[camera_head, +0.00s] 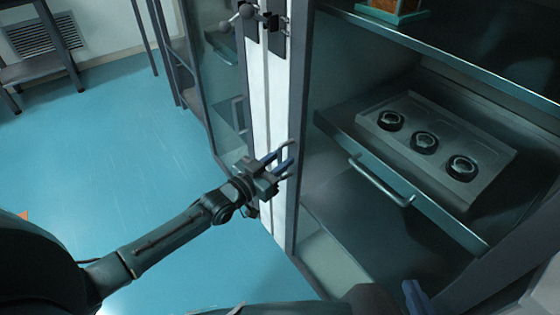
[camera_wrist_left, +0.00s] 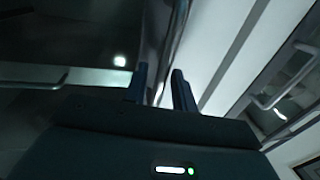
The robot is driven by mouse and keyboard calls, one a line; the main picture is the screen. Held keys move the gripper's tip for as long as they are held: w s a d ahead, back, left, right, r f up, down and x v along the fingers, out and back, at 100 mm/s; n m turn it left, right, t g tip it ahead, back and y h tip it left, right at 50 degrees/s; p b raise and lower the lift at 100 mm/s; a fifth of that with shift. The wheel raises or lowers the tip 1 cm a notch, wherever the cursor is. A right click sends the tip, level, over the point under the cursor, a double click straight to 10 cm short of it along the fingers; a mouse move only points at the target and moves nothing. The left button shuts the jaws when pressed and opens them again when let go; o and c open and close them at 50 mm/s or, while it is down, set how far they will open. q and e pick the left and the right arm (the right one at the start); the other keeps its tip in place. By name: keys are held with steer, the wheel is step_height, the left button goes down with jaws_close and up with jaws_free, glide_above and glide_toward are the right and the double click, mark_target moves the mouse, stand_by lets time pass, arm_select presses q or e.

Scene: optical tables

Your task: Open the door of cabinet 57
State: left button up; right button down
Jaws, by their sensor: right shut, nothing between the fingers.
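A tall grey cabinet fills the right of the head view, with its frame post (camera_head: 298,130) at the left. No number shows, so I cannot tell whether it is cabinet 57. I see into its interior, but cannot tell whether a clear door pane covers it. My left gripper (camera_head: 285,160) is in front of the pale upright beside that post, its two fingers apart. In the left wrist view the fingers (camera_wrist_left: 160,88) are apart, with a shiny upright edge beyond them; contact is unclear. My right gripper (camera_head: 412,296) shows only its blue fingertips at the bottom, shut and empty.
Inside is a drawer (camera_head: 345,150) with a bar handle (camera_head: 380,181) and a panel with round black parts (camera_head: 424,142). A shelf (camera_head: 450,48) is above. A dark bracket with ball knobs (camera_head: 247,11) is at the top. Blue floor (camera_head: 130,150) is clear at the left.

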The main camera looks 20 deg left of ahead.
arm_select(q)
steer(key=shift+w+d, duration=0.1)
steer(key=shift+w, duration=0.1)
jaws_close()
stand_by(0.5)
